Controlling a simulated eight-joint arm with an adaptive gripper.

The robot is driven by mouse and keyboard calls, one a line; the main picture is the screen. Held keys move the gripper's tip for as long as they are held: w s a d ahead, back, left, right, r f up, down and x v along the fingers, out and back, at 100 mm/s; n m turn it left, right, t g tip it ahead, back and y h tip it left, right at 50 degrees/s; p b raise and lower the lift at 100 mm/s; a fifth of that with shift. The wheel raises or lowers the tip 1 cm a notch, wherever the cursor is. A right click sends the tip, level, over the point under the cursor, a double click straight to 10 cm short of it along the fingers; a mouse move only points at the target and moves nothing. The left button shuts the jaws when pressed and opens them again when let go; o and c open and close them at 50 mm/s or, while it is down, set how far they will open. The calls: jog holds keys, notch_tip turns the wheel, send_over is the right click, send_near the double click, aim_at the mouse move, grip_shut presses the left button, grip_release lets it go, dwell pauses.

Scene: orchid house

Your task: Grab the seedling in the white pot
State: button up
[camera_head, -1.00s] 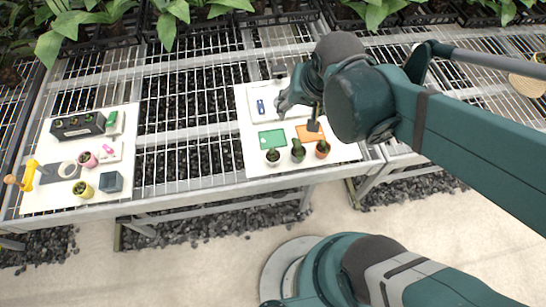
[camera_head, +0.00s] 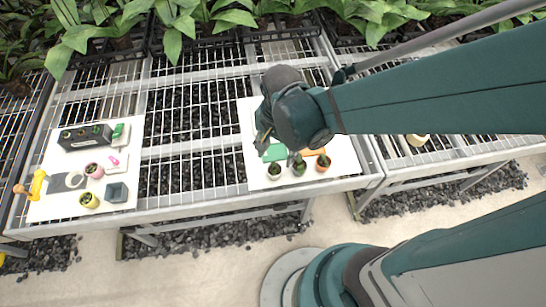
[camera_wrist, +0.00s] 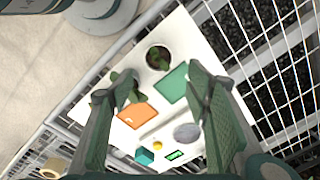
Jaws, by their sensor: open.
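The seedling in the white pot (camera_head: 274,171) stands upright at the front left of the right-hand white board, below the green pad (camera_head: 274,152). In the wrist view, a seedling in a round pot (camera_wrist: 158,57) beside the green pad (camera_wrist: 171,86) appears to be the same one; its rim is hard to make out. My gripper (camera_head: 264,140) is above the board, over the green pad's area. In the wrist view my gripper (camera_wrist: 163,84) is open, with nothing between its fingers. The potted seedling lies beyond the fingertips, towards the top of that view.
A grey pot (camera_head: 299,166) and an orange pot (camera_head: 323,162) with plants stand close to its right. An orange pad (camera_head: 313,152) lies behind them. Bare mesh separates the boards.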

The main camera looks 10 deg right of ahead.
aim_at(275, 170)
jog(key=shift+s+a+f+m+g, duration=0.3)
jog(key=shift+s+a+f, duration=0.15)
jog(key=shift+f, duration=0.15)
jog(key=shift+w+f, duration=0.1)
jog(key=shift+f, duration=0.05)
jog(key=shift+f+b, duration=0.35)
jog(key=shift+f, duration=0.8)
jog(key=shift+f+b, duration=1.1)
jog(key=shift+f, duration=1.5)
jog(key=c, duration=1)
